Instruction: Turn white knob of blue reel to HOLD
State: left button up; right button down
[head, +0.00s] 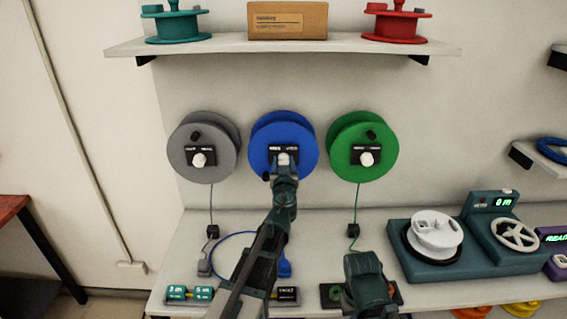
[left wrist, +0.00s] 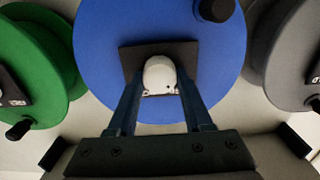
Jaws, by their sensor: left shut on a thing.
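The blue reel (head: 300,132) hangs on the wall between the grey and green reels. Its white knob (left wrist: 158,72) sits on a black plate (left wrist: 130,58), whose label shows above the knob in the head view but is too small to read surely. My left gripper (head: 284,168) reaches up to the reel from below. In the left wrist view its two fingers (left wrist: 160,88) are shut on the white knob, one on each side. The knob's exact pointing is hard to tell. My right arm shows at the lower middle of the head view; its fingers are not clear.
A grey reel (head: 187,150) and a green reel (head: 376,135) stand close on either side. A shelf (head: 220,46) runs above. The lower counter (head: 330,230) holds cables, plugs, small label blocks and a teal winder (head: 440,268) at right.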

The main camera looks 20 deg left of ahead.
pick_arm(q)
grip_shut()
jog(key=shift+m, duration=0.3)
jog(key=m, duration=0.3)
jog(key=shift+d+m, duration=0.1)
jog(key=shift+m, duration=0.2)
jog(key=m, duration=0.4)
jog(key=shift+f+m, duration=0.1)
jog(key=shift+m, duration=0.2)
jog(key=m, duration=0.4)
jog(key=shift+d, duration=0.1)
jog(key=shift+f+m, duration=0.15)
jog(key=shift+m, duration=2.35)
